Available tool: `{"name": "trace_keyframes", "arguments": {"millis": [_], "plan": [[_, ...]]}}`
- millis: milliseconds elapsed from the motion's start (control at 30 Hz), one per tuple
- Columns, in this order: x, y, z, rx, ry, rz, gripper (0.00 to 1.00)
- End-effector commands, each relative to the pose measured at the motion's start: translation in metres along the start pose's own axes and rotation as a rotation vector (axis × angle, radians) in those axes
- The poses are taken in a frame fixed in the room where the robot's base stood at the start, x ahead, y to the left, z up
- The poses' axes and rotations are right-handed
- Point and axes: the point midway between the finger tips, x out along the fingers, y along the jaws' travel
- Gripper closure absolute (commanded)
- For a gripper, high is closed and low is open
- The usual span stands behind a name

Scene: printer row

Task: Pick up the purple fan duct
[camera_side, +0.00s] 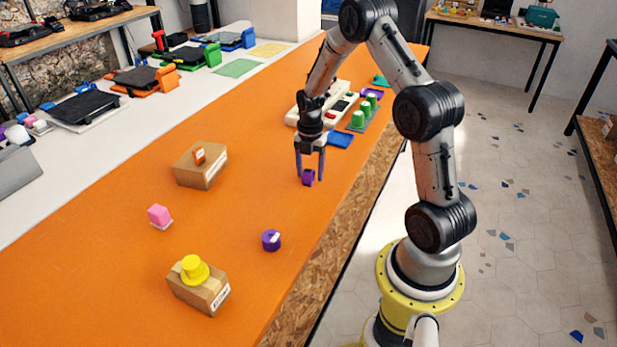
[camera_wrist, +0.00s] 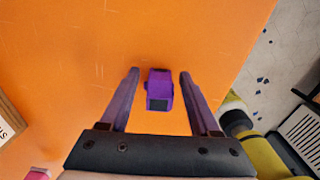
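The purple fan duct (camera_side: 308,177) is a small purple block with a dark opening, on the orange table. In the wrist view the fan duct (camera_wrist: 159,90) lies between the two fingertips, with a gap of orange on each side. My gripper (camera_side: 309,179) points down over it, fingers apart on either side in the side view. In the wrist view my gripper (camera_wrist: 158,74) is open and does not touch the duct. I cannot tell exactly how high the fingertips are above the table.
A purple ring-like part (camera_side: 271,240), a pink block (camera_side: 159,215), a cardboard box with a yellow part (camera_side: 194,268) and another cardboard box (camera_side: 200,165) stand on the table. A blue piece (camera_side: 340,140) and a tray with green parts (camera_side: 362,116) sit behind my gripper.

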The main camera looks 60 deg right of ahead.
Motion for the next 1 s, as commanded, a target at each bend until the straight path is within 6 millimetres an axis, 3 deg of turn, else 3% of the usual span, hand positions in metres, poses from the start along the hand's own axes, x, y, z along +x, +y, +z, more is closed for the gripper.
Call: {"name": "trace_keyframes", "arguments": {"millis": [33, 333, 733, 1000], "plan": [[0.0, 0.0, 0.0, 0.0, 0.0, 0.0, 0.48], [0.0, 0.0, 0.0, 0.0, 0.0, 0.0, 1.0], [-0.007, 0.001, 0.001, 0.0, -0.002, 0.002, 1.0], [-0.042, -0.006, -0.005, 0.0, -0.002, 0.003, 1.0]]}}
